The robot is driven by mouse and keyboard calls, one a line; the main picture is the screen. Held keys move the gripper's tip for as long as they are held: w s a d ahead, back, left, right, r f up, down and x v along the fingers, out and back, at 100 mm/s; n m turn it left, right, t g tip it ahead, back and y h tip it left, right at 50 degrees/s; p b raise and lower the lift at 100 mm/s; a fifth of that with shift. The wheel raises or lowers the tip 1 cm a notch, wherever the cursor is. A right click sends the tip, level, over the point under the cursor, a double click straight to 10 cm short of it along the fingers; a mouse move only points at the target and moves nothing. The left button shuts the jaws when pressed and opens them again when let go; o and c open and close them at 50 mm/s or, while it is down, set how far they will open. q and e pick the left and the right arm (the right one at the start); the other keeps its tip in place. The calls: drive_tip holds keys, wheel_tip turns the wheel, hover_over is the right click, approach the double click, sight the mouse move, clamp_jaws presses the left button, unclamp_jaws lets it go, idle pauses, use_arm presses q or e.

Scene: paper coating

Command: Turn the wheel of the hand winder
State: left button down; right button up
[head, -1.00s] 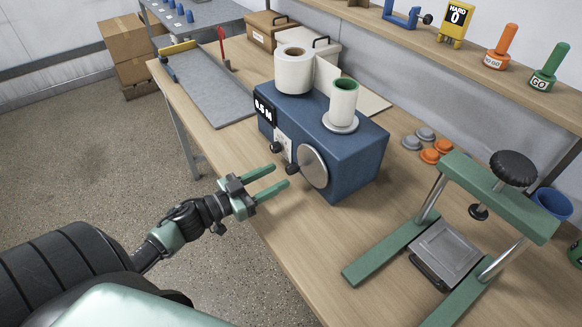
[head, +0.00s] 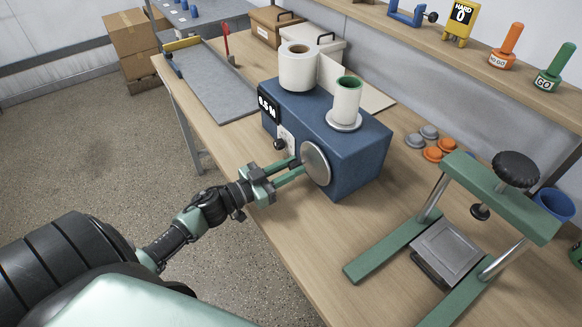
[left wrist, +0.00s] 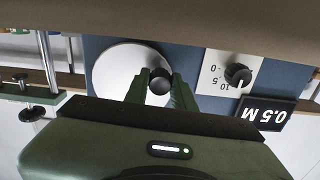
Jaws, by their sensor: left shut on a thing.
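The hand winder (head: 338,134) is a blue box on the wooden table with a white paper roll (head: 298,68) and a green-cored roll (head: 346,102) on top. Its wheel (head: 316,165) is a silver disc on the front face; it also shows in the left wrist view (left wrist: 113,72). A black knob handle (left wrist: 160,82) sits near the disc's edge. My left gripper (head: 294,167) reaches in from the left and is shut on this handle, a green finger on each side. In the head view the fingers mostly hide the handle. My right gripper is not in view.
A black dial (head: 279,144) and a 0.5 M label (head: 268,105) are beside the wheel. A green press (head: 440,225) stands to the right. Orange and grey caps (head: 432,153) lie behind it. The table front before the winder is clear.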

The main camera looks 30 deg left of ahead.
sight(315, 152)
use_arm(q)
drive_tip(key=shift+r, duration=0.1)
